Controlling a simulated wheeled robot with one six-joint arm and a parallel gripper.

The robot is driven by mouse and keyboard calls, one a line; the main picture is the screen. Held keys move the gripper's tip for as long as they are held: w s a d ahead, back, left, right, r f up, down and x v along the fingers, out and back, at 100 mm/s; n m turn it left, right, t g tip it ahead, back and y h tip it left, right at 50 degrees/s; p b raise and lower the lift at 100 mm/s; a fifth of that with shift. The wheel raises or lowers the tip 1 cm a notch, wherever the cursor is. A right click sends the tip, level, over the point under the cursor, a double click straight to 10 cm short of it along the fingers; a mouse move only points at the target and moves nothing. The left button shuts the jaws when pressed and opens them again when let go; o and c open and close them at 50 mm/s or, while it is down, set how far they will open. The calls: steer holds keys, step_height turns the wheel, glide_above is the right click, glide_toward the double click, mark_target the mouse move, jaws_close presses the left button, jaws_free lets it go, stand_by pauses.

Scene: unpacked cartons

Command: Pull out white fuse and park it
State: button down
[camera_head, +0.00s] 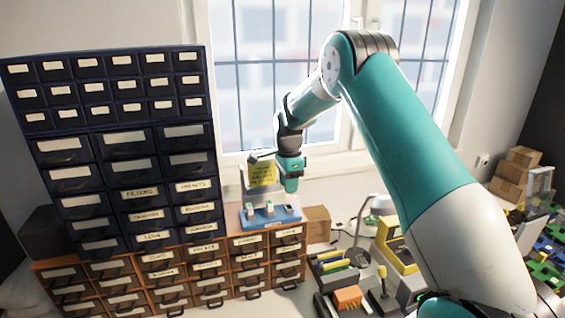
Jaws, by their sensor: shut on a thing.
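A blue fuse block (280,220) sits on top of the orange-framed drawer cabinet, below the window. Small pale upright pieces stand on it, one at the left (250,208) and one near the middle (270,207); which is the white fuse I cannot tell for sure. My gripper (290,190) points down just above the right part of the block. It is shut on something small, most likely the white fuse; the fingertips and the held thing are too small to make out. Whether it is still seated in the block is unclear.
A yellow note (262,174) stands behind the block. A tall dark drawer cabinet (122,150) rises at the left. A cardboard box (317,223) stands right of the block. Tools and bins (345,285) crowd the lower middle, with cartons (515,170) at far right.

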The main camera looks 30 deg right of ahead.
steer(key=shift+w+d+r, duration=0.15)
steer(key=shift+w+r, duration=0.05)
steer(key=shift+r, duration=0.15)
steer(key=shift+f, duration=0.1)
steer(key=b, duration=0.3)
glide_above(288, 209)
step_height(288, 209, down, 4)
steer(key=shift+d+f, duration=0.1)
steer(key=shift+f+b, duration=0.55)
steer(key=shift+f, duration=0.05)
steer(key=shift+f, duration=0.7)
stand_by(2.0)
steer(key=c, duration=0.8)
jaws_free()
steer(key=shift+o, duration=0.2)
